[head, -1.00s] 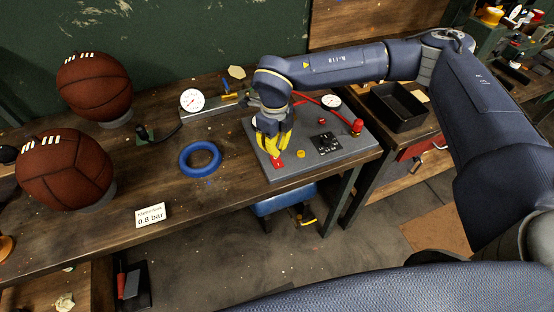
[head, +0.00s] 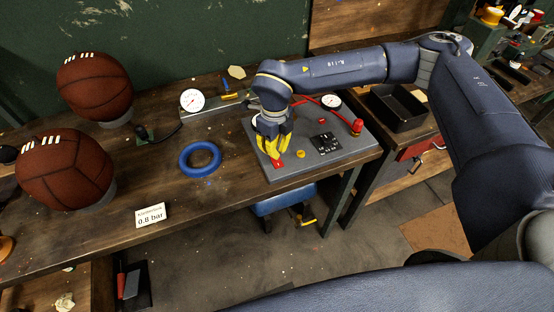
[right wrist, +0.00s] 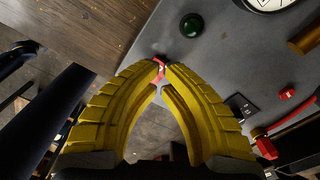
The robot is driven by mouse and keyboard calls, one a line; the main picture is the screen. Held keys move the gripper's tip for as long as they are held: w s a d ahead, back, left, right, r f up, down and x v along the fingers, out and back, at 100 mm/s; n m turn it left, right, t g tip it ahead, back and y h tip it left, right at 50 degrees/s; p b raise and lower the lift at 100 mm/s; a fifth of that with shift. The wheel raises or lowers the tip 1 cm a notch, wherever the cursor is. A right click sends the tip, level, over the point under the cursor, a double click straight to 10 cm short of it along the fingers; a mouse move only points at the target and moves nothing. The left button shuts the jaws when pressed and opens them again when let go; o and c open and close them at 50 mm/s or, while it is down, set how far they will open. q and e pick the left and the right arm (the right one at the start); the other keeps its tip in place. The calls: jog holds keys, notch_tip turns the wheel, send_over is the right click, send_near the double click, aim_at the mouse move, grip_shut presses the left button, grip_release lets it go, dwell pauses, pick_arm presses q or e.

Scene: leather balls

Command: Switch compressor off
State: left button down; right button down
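The grey control panel (head: 338,163) lies on the bench's right end. A small red part (head: 277,163) sits near its front left edge; whether it is a switch or its plate is too small to tell. My right gripper (head: 275,155), with yellow fingers, points down right over this part and covers some of it. In the right wrist view the fingertips (right wrist: 161,64) come together, with the red part (right wrist: 160,72) showing right at the tips. I cannot tell whether they pinch it or only touch it. My left gripper is not in view.
The panel also carries a gauge (head: 331,102), a black block (head: 325,143), a yellow button (head: 300,154) and a red knob (head: 357,126). A blue ring (head: 200,159), a "0.8 bar" card (head: 150,215) and two leather balls (head: 95,85) (head: 64,170) stand left. A black tray (head: 397,107) is right.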

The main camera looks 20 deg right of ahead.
jog(key=shift+f, duration=1.45)
dwell(0.8)
jog(key=shift+r, duration=3.55)
